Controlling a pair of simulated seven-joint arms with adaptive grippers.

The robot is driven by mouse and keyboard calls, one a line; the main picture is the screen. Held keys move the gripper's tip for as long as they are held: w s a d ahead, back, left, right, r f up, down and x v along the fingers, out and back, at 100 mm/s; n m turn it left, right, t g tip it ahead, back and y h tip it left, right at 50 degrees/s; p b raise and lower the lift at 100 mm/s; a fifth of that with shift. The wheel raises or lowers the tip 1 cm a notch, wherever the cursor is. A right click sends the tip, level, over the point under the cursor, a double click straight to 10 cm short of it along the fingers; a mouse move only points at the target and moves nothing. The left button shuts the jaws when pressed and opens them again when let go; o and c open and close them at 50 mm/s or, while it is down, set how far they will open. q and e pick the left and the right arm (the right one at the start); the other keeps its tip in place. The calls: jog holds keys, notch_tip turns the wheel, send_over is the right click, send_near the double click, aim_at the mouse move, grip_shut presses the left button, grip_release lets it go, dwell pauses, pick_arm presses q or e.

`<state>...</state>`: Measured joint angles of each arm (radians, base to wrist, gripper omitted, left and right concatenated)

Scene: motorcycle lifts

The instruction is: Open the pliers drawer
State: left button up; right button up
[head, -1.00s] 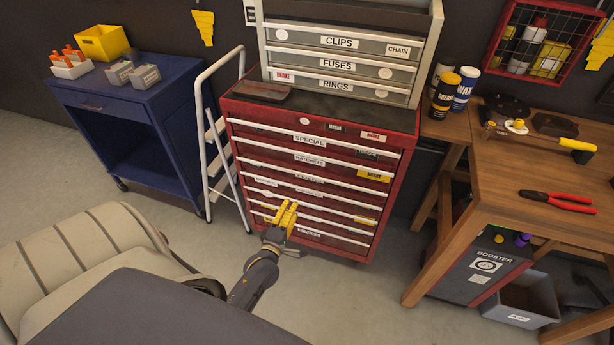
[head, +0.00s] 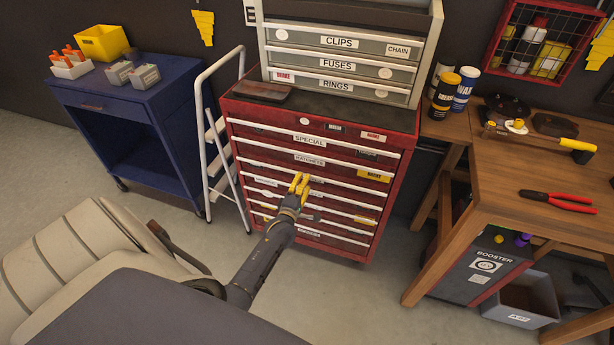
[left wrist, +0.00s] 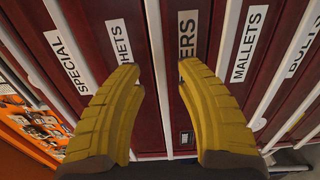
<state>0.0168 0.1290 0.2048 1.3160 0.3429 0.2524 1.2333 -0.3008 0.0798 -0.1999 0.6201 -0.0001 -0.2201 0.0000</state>
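The red tool chest (head: 240,165) stands in the middle of the head view, its drawers shut, with white handle strips across them. In the left wrist view, a label ending in "ERS" (left wrist: 187,35) sits between the ratchets label (left wrist: 125,42) and the mallets label (left wrist: 249,43); its first letters are hidden behind a finger. My left gripper (head: 299,183) is in front of the chest's middle drawers. In the left wrist view its yellow fingers (left wrist: 158,76) are open and empty, with a white handle strip (left wrist: 154,40) running between the tips. My right gripper is not in view.
A grey small-parts cabinet (head: 338,46) sits on the chest. A white step ladder (head: 203,130) and blue cart (head: 130,115) stand left. A wooden bench (head: 490,190) with red-handled pliers (head: 557,201) stands right. A padded seat (head: 70,250) is in the foreground.

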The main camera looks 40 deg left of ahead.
pick_arm(q)
jog(key=shift+x, duration=2)
jog(key=shift+o, duration=0.2)
grip_shut()
